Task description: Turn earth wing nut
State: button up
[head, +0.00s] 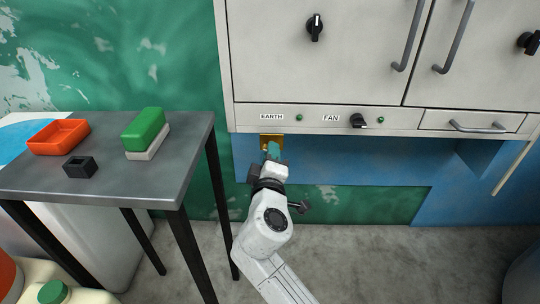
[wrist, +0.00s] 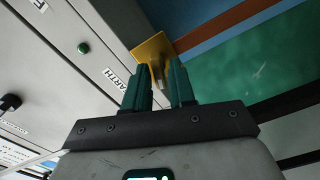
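The earth wing nut (wrist: 157,68) is a small brownish piece on a yellow brass plate (wrist: 150,46) under the cabinet's EARTH label (wrist: 118,78). The plate also shows in the head view (head: 265,139), where my gripper hides the nut. My gripper (wrist: 160,72) has two green fingers, apart, with the nut seen between their tips. In the head view my gripper (head: 273,150) is right in front of the plate, just below the panel edge. I cannot tell whether either finger touches the nut.
The cabinet (head: 330,60) overhangs just above, with a FAN knob (head: 357,121) and handles. A grey table (head: 100,184) at left holds an orange tray (head: 58,138), a black block (head: 80,168) and a green-and-white block (head: 144,130). Floor (head: 380,262) at right is clear.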

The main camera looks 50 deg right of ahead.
jog(key=shift+o, duration=1.1)
jog(key=shift+r, duration=0.1)
jog(key=p+v, duration=0.1)
jog(key=v, duration=0.9)
jog(key=shift+s+a+p, duration=0.25)
jog(key=shift+a+p, duration=0.1)
jog(key=shift+p, duration=0.05)
